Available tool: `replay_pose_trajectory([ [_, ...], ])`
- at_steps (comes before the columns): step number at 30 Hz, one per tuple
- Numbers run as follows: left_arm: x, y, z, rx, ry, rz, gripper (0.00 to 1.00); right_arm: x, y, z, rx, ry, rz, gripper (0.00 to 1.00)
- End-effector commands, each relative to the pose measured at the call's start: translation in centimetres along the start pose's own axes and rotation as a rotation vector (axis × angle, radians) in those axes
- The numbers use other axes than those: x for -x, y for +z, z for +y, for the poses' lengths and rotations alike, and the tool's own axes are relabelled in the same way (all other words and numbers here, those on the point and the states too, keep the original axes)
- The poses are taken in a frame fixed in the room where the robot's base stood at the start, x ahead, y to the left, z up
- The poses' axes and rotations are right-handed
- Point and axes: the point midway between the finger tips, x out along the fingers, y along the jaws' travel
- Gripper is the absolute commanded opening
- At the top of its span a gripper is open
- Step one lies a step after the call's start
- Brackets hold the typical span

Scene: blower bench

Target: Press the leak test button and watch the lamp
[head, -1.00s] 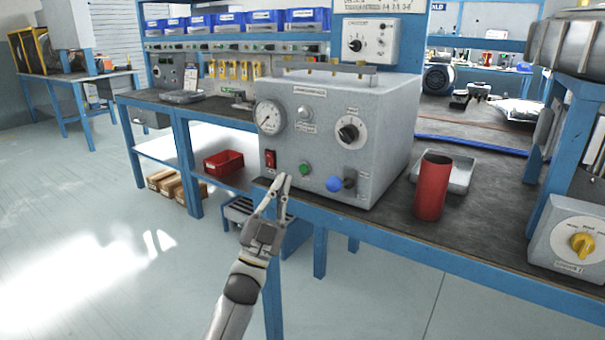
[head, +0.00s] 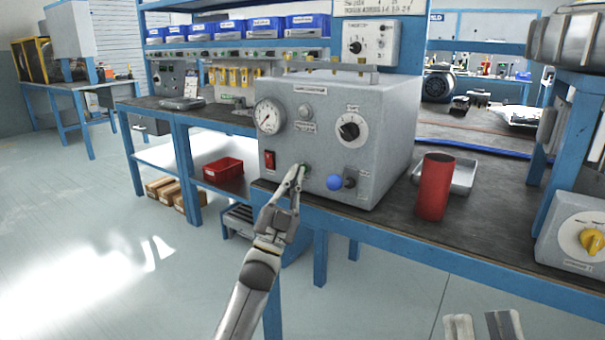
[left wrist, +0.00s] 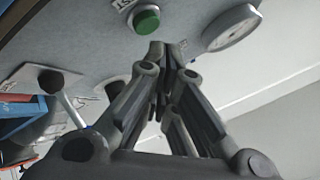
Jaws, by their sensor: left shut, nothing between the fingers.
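The grey leak test box (head: 385,125) stands on the bench. Its green button (head: 306,168) is low on the front panel, partly covered by my left fingertips. In the left wrist view the green button (left wrist: 146,20) shows just beyond the fingertips. A small round lamp (head: 305,112) above it looks pale and unlit. My left gripper (head: 298,170) is shut and empty, its tips at or very near the button; contact cannot be told. My right gripper (head: 483,322) shows at the bottom edge with its two fingers apart.
A gauge (head: 269,116) and a dial (head: 350,128) sit higher. A red cylinder (head: 433,187) and a metal tray (head: 463,177) stand right of the box.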

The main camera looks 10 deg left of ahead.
Motion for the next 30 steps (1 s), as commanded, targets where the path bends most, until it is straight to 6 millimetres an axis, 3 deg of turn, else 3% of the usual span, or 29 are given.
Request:
replay_pose_trajectory([
  [7,-0.27,0.10,0.15,0.000,0.000,0.001,0.00,0.05,-0.89,-0.11,-0.003,-0.002,0.049,0.40],
  [30,-0.24,0.12,0.13,0.000,0.000,0.001,0.00,0.04,-0.86,-0.08,-0.002,-0.002,0.048,0.40],
])
